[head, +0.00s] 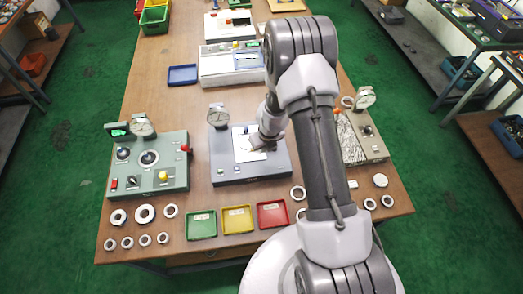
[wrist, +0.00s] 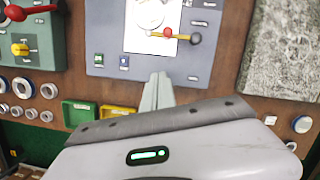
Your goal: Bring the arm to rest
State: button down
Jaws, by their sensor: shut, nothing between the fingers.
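My gripper (head: 254,147) hangs over the middle grey-blue gauge station (head: 277,165) in the head view, partly behind my own arm. In the wrist view my gripper's fingers (wrist: 159,80) are together and empty, pointing at the front part of that station (wrist: 110,58). A white plate and a red-tipped lever show on the station beyond the fingertips. I cannot tell the exact gap between the fingertips and the panel.
A green station (head: 150,178) stands left and a grey one (head: 375,148) right. Green (head: 201,224), yellow (head: 238,219) and red (head: 272,215) trays line the front. Several rings lie near the front corners.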

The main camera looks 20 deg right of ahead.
jog(key=shift+s+a+r, duration=0.1)
jog(key=shift+s+r, duration=0.15)
jog(key=shift+r, duration=0.25)
